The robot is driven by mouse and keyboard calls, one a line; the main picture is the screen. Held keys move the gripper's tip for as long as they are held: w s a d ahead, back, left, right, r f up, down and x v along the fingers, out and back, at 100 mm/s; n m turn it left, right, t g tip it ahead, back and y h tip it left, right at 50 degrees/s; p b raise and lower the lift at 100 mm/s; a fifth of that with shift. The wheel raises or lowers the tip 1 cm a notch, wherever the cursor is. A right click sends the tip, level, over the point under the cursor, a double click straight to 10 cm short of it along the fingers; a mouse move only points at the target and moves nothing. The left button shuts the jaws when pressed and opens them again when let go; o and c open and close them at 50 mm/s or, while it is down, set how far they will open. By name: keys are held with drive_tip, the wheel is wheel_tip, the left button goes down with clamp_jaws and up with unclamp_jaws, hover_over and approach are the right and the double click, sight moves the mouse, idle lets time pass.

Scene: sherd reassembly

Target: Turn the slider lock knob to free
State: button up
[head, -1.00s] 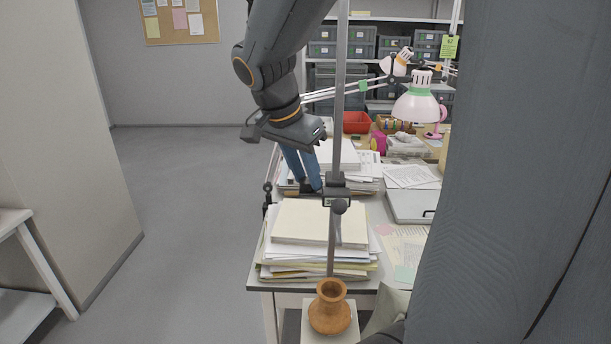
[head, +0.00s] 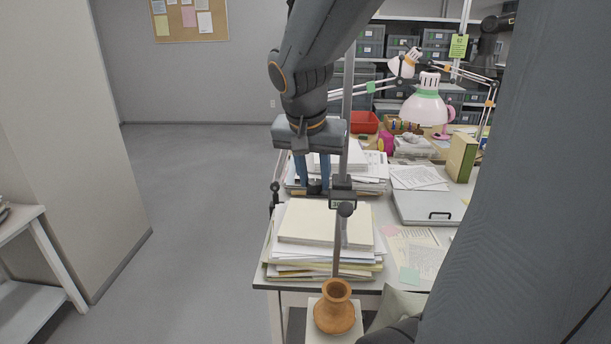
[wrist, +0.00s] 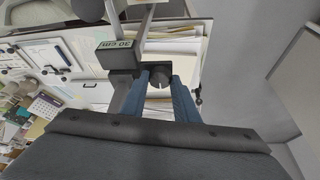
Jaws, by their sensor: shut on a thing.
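The lock knob (wrist: 159,75) is dark and round, on the slider's side. My gripper (head: 318,184) reaches down to it with blue fingers. In the wrist view my gripper (wrist: 161,83) has one finger on each side of the knob and is shut on it. I cannot read the knob's lock setting. A second round dark knob (head: 346,209) is on the slider's front.
An orange-brown clay vase (head: 336,310) stands below the post. Paper stacks (head: 320,222) lie close behind and beside the post. A white lamp (head: 425,108) stands at the back right. A grey case (head: 425,205) lies on the desk. Open floor is at left.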

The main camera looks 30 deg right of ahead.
drive_tip(key=shift+s, duration=0.1)
drive_tip(key=o, duration=1.1)
drive_tip(key=shift+c, duration=0.2)
drive_tip(key=shift+r, duration=0.2)
drive_tip(key=b+v, duration=0.1)
drive_tip(key=v, duration=0.6)
drive_tip(key=shift+s+r, duration=0.15)
drive_tip(key=shift+a, duration=0.15)
drive_tip(key=s+a+f+n+y, duration=0.1)
drive_tip(key=a+f+n, duration=0.2)
drive_tip(key=f, duration=0.5)
drive_tip(key=s+a+f+n+g+y+b, duration=0.1)
drive_tip(key=a+f+n, duration=0.2)
drive_tip(key=f, duration=0.5)
drive_tip(key=s+a+f+n+y, duration=0.1)
drive_tip(key=s+a+f+n, duration=0.1)
drive_tip(key=a+f, duration=0.3)
wheel_tip(320, 180, down, 3)
drive_tip(key=shift+r+n+g, duration=0.1)
drive_tip(key=shift+n+g, duration=0.2)
drive_tip(key=shift+n, duration=0.3)
